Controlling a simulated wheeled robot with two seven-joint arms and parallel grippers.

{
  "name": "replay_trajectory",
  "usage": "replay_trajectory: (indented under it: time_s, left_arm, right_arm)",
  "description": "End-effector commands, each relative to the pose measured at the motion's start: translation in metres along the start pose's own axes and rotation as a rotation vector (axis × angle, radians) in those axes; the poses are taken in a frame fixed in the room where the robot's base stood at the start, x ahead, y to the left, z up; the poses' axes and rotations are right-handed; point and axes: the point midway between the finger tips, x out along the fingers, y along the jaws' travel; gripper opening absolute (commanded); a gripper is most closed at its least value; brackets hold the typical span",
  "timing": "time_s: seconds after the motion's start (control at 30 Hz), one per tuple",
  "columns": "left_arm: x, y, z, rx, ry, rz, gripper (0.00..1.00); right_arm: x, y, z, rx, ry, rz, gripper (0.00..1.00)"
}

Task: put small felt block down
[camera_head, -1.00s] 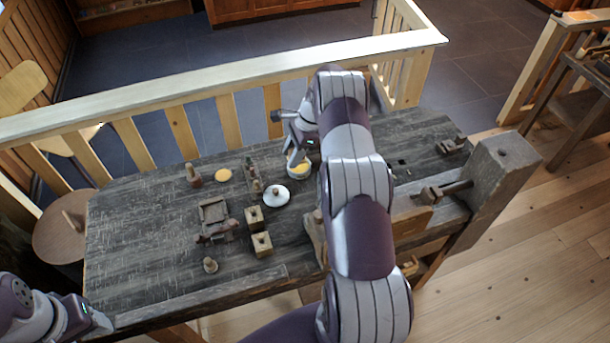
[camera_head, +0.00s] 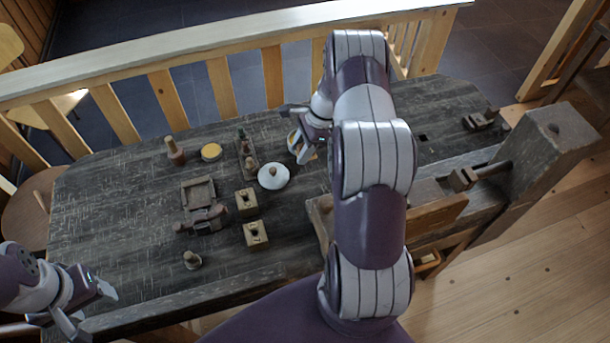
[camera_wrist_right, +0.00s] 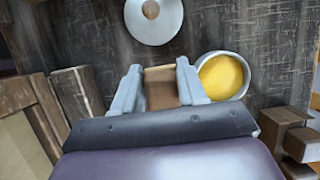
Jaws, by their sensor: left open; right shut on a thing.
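My right gripper (camera_head: 307,150) is low over the bench's far middle, partly hidden by its own arm in the head view. In the right wrist view, its two grey fingers (camera_wrist_right: 160,88) are closed on the small felt block (camera_wrist_right: 162,92), brown with a paler far edge. I cannot tell whether the block touches the bench top (camera_head: 110,215). A white dish with a yellow inside (camera_wrist_right: 222,76) is just right of the fingers; a white round lid with a brown knob (camera_wrist_right: 153,20) lies beyond. My left gripper (camera_head: 92,310) is open and empty at the bench's near left corner.
The lid (camera_head: 273,178) is left of the right gripper in the head view. Two square holed blocks (camera_head: 246,203) (camera_head: 256,234), a small wooden tray (camera_head: 198,192), a yellow disc (camera_head: 211,152) and turned pegs (camera_head: 175,152) stand farther left. The bench's left part is bare.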

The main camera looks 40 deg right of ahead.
Motion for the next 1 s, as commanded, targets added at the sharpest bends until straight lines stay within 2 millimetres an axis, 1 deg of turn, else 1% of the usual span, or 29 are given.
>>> replay_trajectory:
  time_s: [0.03, 0.1, 0.2, 0.27, 0.4, 0.47, 0.7, 0.83, 0.87, 0.9, 0.93, 1.0]
  left_arm:
    - [-0.01, 0.0, -0.001, 0.0, 0.0, 0.0, 0.57]
    - [-0.013, 0.0, -0.001, 0.0, -0.001, 0.0, 0.57]
    - [-0.014, 0.0, -0.001, 0.0, -0.001, 0.0, 0.57]
    - [-0.017, 0.0, -0.002, 0.0, -0.001, 0.0, 0.57]
    - [-0.023, 0.0, -0.002, 0.0, -0.001, 0.0, 0.57]
    - [-0.024, 0.0, -0.003, 0.0, -0.001, 0.0, 0.57]
    - [-0.022, 0.0, -0.002, 0.0, -0.001, 0.0, 0.57]
    - [-0.018, 0.0, -0.002, 0.0, -0.001, 0.0, 0.57]
    - [-0.019, 0.0, -0.002, 0.0, -0.002, 0.0, 0.57]
    - [-0.019, 0.0, -0.002, 0.0, -0.001, 0.0, 0.57]
    - [-0.019, 0.0, -0.002, 0.0, -0.001, 0.0, 0.57]
    - [-0.019, 0.0, -0.002, 0.0, -0.001, 0.0, 0.57]
  right_arm:
    - [0.001, 0.012, 0.001, 0.003, 0.0, 0.003, 0.13]
    - [0.01, 0.025, -0.002, 0.003, -0.001, 0.003, 0.13]
    - [0.017, 0.034, -0.004, 0.002, 0.001, 0.0, 0.13]
    - [0.025, 0.036, -0.007, 0.001, 0.001, 0.002, 0.13]
    - [0.049, 0.037, -0.017, 0.002, 0.001, 0.002, 0.13]
    - [0.054, 0.036, -0.019, 0.0, 0.001, 0.001, 0.13]
    - [0.057, 0.036, -0.02, -0.001, 0.001, 0.0, 0.13]
    - [0.062, 0.036, -0.022, 0.0, 0.001, 0.0, 0.13]
    - [0.061, 0.035, -0.022, 0.0, 0.001, 0.0, 0.48]
    - [0.06, 0.035, -0.021, 0.0, 0.001, 0.0, 0.61]
    - [0.06, 0.036, -0.021, 0.0, 0.001, 0.0, 0.67]
    - [0.06, 0.036, -0.021, 0.0, 0.001, 0.0, 0.67]
